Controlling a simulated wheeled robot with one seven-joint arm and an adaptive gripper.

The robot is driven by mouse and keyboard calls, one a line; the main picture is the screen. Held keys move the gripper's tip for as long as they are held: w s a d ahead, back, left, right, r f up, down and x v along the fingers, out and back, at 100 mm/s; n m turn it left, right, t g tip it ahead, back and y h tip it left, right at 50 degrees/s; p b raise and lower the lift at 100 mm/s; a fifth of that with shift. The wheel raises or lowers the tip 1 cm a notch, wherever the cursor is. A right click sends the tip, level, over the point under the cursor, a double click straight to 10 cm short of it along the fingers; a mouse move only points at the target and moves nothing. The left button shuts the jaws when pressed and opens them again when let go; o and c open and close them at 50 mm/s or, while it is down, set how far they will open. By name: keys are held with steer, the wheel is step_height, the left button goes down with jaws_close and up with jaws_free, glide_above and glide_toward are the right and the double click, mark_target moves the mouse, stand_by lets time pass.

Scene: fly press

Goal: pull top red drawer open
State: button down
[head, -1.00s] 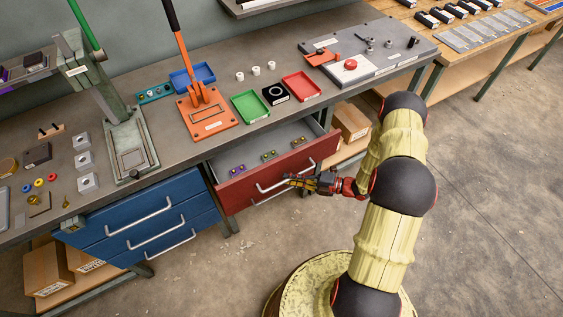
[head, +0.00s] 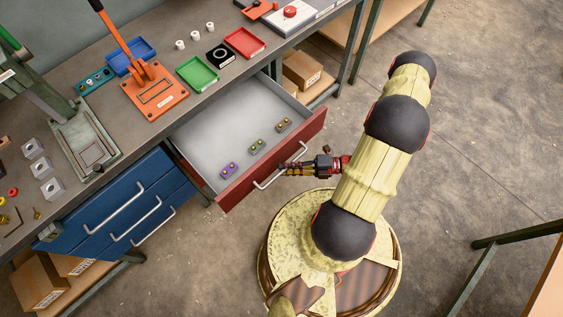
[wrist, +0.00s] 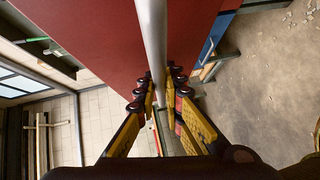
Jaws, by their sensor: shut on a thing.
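The top red drawer (head: 236,194) stands well open under the bench, with its grey inside (head: 215,130) showing. Three small blocks, purple (head: 228,170), green (head: 257,146) and brown (head: 284,125), lie in it near the front. Its pale metal handle (head: 265,184) runs along the red front. My gripper (head: 284,171) is at the middle of this handle. In the wrist view the handle bar (wrist: 152,40) passes between the fingers of my gripper (wrist: 160,97), which are shut on it. The red front (wrist: 95,30) fills the top of that view.
Blue drawers (head: 120,215) with metal handles are shut at the left. The bench top holds an orange press (head: 153,92), green tray (head: 198,72) and red tray (head: 245,43). Cardboard boxes (head: 302,70) sit on a low shelf. The floor at right is open, with a table edge lower right.

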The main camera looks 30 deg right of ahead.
steer(key=shift+s, duration=0.1)
steer(key=c, duration=1.9)
jaws_free()
steer(key=shift+d, duration=0.1)
steer(key=v, duration=1.2)
